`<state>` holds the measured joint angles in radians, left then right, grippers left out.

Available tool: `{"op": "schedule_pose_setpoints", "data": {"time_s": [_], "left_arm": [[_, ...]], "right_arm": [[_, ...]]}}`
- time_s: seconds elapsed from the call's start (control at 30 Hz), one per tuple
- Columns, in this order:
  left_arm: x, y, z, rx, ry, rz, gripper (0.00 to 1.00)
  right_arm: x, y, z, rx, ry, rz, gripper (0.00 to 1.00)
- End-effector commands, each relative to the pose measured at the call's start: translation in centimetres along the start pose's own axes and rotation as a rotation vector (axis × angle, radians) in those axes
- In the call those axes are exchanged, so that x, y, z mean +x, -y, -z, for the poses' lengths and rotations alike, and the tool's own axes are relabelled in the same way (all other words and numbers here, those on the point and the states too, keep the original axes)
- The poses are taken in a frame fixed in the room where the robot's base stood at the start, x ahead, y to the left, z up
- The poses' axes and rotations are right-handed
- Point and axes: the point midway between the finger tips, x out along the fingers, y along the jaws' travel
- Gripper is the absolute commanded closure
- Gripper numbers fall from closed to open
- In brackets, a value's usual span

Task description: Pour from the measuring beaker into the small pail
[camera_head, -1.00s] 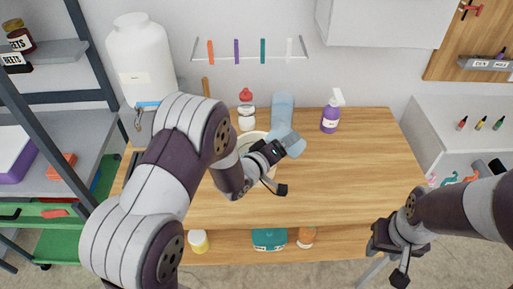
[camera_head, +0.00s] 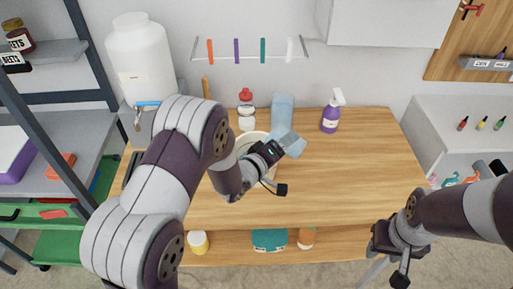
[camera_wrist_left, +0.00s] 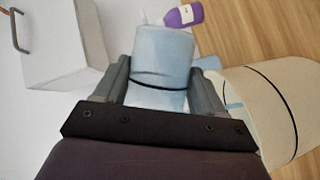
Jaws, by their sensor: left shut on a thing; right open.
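The measuring beaker (camera_head: 292,144) is pale blue and see-through; my left gripper (camera_head: 277,149) is shut around it above the table. In the left wrist view the beaker (camera_wrist_left: 163,52) sits between both fingers of the left gripper (camera_wrist_left: 158,88). The small pail (camera_head: 247,145) is cream-white and stands on the table, partly hidden behind my left wrist. In the left wrist view the pail (camera_wrist_left: 262,108) shows its dark thin handle line, to the right of the beaker and apart from it. My right gripper (camera_head: 396,258) is open and empty by the table's front right.
A pale blue container (camera_head: 282,105) stands at the back of the wooden table (camera_head: 365,165). A red-capped bottle (camera_head: 246,110) and a purple spray bottle (camera_head: 331,112) stand nearby. A large white jug (camera_head: 140,60) is at the back left.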

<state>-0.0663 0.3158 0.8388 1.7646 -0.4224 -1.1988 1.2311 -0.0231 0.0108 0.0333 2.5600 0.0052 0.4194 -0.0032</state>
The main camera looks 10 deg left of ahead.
Motion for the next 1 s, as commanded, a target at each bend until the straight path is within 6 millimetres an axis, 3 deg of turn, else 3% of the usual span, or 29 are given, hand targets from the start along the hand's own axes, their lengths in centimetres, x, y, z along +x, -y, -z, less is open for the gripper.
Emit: {"op": "schedule_pose_setpoints", "data": {"time_s": [1.0], "left_arm": [[-0.15, -0.47, 0.43, -0.098, -0.001, -0.041, 0.71]], "right_arm": [[-0.02, 0.00, 0.00, 0.000, 0.000, 0.000, 0.57]]}}
